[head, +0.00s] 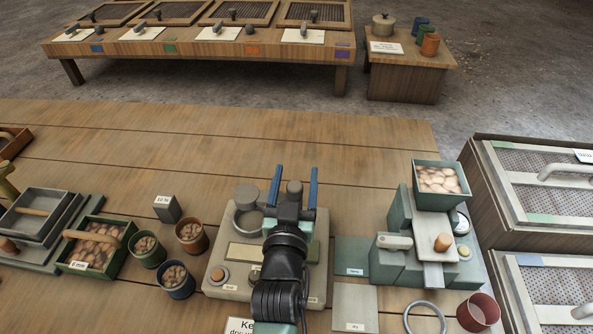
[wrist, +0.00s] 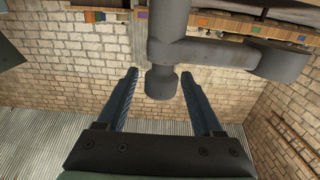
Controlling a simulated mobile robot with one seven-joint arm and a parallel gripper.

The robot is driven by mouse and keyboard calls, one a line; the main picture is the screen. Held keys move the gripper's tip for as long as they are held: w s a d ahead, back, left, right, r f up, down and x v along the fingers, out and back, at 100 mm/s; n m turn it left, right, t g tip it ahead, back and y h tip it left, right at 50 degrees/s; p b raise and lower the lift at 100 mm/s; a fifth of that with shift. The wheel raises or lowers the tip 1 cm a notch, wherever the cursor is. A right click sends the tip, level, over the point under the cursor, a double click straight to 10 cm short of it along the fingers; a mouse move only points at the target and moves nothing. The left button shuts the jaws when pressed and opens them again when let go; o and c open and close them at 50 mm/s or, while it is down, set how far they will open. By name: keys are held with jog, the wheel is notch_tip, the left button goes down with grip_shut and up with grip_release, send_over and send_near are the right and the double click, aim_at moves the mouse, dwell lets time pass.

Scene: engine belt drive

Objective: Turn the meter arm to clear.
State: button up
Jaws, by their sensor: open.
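The meter (head: 218,262) is a pale block at the front middle of the table, with a round cup (head: 246,222), a flat panel (head: 244,253) and a button. A dark grey arm with a rounded knob (head: 294,187) rises at the meter's back; I take it for the meter arm. It shows large in the wrist view (wrist: 163,84). My gripper (head: 296,170) is open, its two blue fingers on either side of the knob, with visible gaps. Whether they touch it lower down is hidden. My wrist covers the meter's middle and the arm's base.
Left of the meter stand several cups (head: 191,236) and a green crate of nuts (head: 94,243). Right are a green machine with a hopper (head: 440,194), flat plates (head: 354,308), a ring (head: 425,318) and a red cup (head: 478,311). The table behind the meter is clear.

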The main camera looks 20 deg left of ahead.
jog(key=shift+x, duration=0.8)
grip_shut()
dwell(1.0)
